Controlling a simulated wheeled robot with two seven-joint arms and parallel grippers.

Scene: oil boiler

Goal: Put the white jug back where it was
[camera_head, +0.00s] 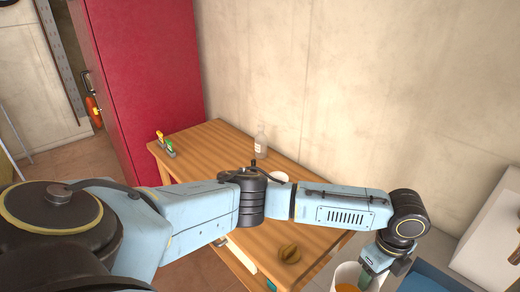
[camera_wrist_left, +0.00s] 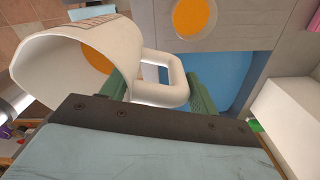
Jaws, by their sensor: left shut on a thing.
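The white jug (camera_head: 343,271) is at the bottom right of the head view, partly cut off by the frame edge, with something orange inside. My left gripper (camera_head: 377,267) is at its right side. In the left wrist view the jug (camera_wrist_left: 68,52) fills the upper left, with markings near its rim. Its handle (camera_wrist_left: 178,95) lies between the green fingers of my left gripper (camera_wrist_left: 162,88), which is shut on it. The jug's base is hidden in the head view. My right gripper is not in view.
A wooden table (camera_head: 205,152) stands by the wall, bearing a clear bottle (camera_head: 261,142), small yellow and green items (camera_head: 165,145) and a brown round object (camera_head: 289,253). A red cabinet (camera_head: 140,70) stands behind. A white block (camera_head: 490,235) and blue surface (camera_head: 425,279) are at right.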

